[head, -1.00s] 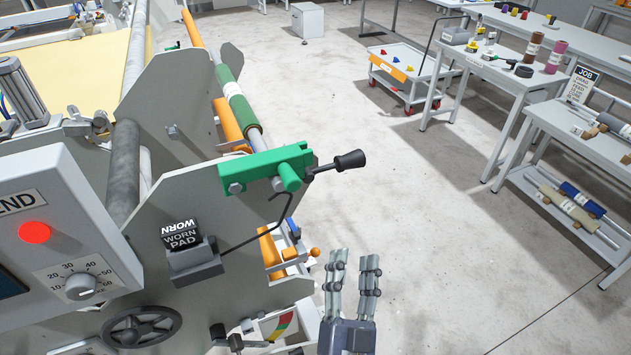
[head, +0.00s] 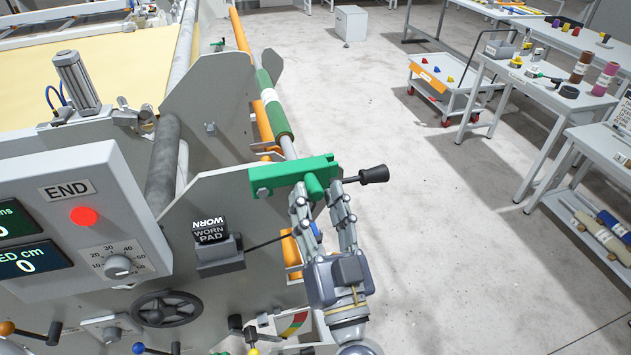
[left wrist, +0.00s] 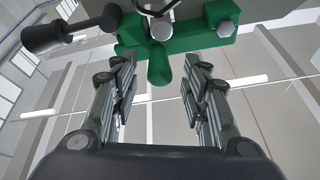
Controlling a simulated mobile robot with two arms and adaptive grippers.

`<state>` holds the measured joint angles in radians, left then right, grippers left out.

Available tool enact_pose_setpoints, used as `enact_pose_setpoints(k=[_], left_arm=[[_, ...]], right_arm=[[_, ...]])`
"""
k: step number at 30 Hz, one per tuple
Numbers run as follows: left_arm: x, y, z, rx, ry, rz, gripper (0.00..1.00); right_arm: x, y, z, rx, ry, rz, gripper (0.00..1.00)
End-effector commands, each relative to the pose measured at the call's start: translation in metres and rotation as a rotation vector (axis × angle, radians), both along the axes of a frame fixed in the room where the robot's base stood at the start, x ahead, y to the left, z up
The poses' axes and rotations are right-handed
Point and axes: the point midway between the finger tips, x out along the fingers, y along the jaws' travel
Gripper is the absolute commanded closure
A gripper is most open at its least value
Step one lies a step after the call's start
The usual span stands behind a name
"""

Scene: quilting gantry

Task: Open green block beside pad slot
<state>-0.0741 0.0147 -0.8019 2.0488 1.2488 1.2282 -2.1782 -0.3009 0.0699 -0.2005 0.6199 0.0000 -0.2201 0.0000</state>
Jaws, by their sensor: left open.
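The green block (head: 280,176) is mounted on the end of the grey gantry plate, with a black-knobbed lever (head: 372,174) sticking out to its right. A worn pad (head: 210,232) sits in a dark slot holder below and left of the block. My left gripper (head: 322,198) is open just below the block's right end, fingers pointing up at it. In the left wrist view the green block (left wrist: 188,40) lies just beyond the two spread fingers (left wrist: 159,85), with a green stub between or just past their tips. Contact cannot be told. My right gripper is not in view.
A control panel (head: 75,215) with a red END button stands at left. A green-wrapped roll (head: 273,110) runs back from the block. A white cart (head: 455,85) and work tables are at right. The floor between is clear.

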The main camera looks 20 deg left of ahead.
Motion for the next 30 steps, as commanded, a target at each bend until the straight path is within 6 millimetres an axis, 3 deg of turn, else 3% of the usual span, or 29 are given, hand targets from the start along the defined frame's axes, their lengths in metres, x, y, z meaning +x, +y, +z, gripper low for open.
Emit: enact_pose_setpoints(k=[6, 15, 21, 30], left_arm=[[0.016, 0.01, 0.008, 0.002, 0.0, -0.001, 0.58], [0.018, 0.011, 0.008, 0.0, 0.0, -0.001, 0.58], [0.018, 0.011, 0.008, 0.0, 0.0, -0.001, 1.0], [0.017, 0.012, 0.008, 0.0, 0.0, 0.002, 1.0]], right_arm=[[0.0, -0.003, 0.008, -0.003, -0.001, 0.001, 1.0], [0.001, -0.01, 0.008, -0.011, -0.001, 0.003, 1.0], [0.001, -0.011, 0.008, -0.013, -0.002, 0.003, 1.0], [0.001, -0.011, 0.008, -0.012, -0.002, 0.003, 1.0]])
